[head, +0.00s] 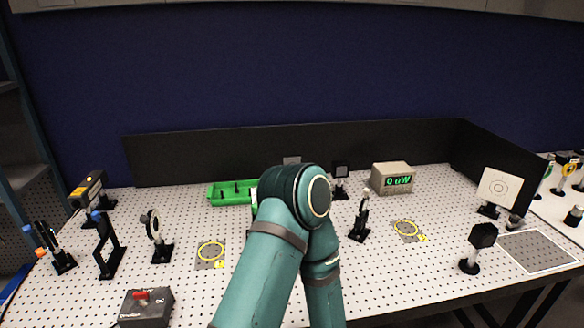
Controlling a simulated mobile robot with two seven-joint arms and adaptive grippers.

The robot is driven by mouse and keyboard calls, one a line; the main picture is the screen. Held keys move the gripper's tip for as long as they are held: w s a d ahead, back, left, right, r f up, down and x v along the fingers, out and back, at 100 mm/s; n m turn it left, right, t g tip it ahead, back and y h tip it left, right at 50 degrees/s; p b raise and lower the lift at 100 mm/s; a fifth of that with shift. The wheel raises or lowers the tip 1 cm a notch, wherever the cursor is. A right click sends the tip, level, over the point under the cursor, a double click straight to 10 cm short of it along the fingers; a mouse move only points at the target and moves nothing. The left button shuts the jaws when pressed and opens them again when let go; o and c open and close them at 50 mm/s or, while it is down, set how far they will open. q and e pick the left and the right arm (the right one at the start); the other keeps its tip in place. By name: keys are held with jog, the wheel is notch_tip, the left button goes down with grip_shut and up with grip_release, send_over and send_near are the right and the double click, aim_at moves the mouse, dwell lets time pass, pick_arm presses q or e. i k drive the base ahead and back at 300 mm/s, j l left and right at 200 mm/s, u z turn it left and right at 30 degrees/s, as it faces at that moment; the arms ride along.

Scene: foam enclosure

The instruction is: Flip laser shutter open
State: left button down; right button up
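The laser (90,188) is a black box with a yellow label on a post at the left of the perforated table. In front of it stands a black angled piece with a blue tip (107,245) on a black foot. It may be the shutter, but I cannot tell whether it is open or shut. One of my teal arms rises from the bottom centre with its elbow over the middle of the table. I cannot tell which arm it is. Neither gripper shows; the elbow hides what is behind it.
A box with a red switch (146,307) sits front left. A round optic (155,238) stands near the blue-tipped piece. A green tray (230,192) lies at the back. A meter (392,178) reads 0 uW. A white target card (498,188) stands at right. Black panels (230,155) close the back.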

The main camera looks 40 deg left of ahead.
aim_at(101, 228)
jog(key=u, duration=2.45)
jog(key=j+u, duration=0.15)
jog(key=u, duration=0.2)
